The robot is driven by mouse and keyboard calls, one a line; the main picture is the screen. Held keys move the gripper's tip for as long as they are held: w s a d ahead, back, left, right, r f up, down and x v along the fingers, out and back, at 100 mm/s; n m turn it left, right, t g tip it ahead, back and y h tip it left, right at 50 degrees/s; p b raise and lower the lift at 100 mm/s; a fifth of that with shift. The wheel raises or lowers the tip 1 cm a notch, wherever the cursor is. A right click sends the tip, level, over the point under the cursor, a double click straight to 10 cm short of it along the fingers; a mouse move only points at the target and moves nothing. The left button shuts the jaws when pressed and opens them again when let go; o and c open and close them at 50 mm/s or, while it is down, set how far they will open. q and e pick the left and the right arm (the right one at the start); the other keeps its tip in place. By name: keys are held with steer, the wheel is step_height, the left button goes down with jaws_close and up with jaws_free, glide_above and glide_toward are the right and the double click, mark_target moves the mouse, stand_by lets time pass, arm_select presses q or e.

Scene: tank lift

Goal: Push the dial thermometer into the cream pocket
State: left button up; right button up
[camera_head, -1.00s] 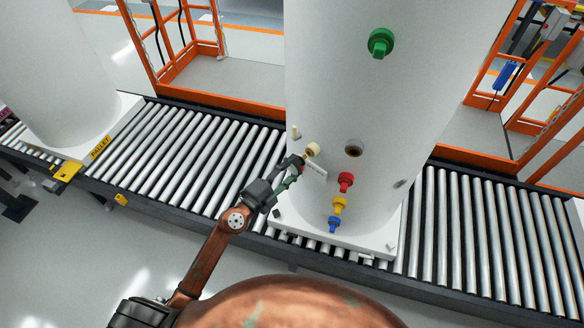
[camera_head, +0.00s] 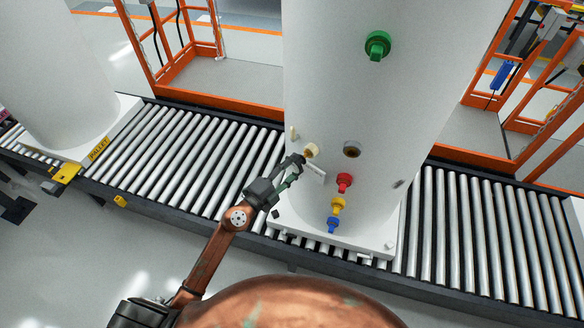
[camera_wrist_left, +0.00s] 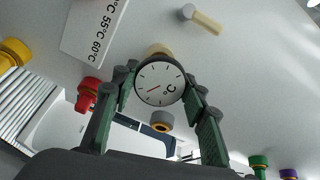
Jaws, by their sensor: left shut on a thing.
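The dial thermometer (camera_wrist_left: 160,84) has a round white face and sits between the fingers of my left gripper (camera_wrist_left: 162,90) in the left wrist view. The cream pocket (camera_wrist_left: 158,50) shows only as a rim behind the dial, so how far the stem is inside is hidden. In the head view the cream pocket (camera_head: 312,150) sticks out of the white tank, and my left gripper (camera_head: 300,159) is shut right beside its mouth. The thermometer is too small to make out there. My right gripper is out of view.
The tank (camera_head: 385,100) also carries a grey pocket (camera_head: 352,149), a red fitting (camera_head: 344,182), a yellow one (camera_head: 339,205), a blue one (camera_head: 333,224) and a green one (camera_head: 377,45). A white temperature label (camera_wrist_left: 94,28) is near the pocket. The tank stands on a roller conveyor (camera_head: 190,150).

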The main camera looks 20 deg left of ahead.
arm_select(q)
steer(key=shift+p+x, duration=0.35)
steer(key=shift+x, duration=0.95)
steer(key=o, duration=1.2)
steer(key=shift+w, duration=0.1)
steer(key=shift+o, duration=0.2)
steer(key=v, duration=1.2)
steer(key=shift+f, duration=0.1)
steer(key=shift+c, duration=0.5)
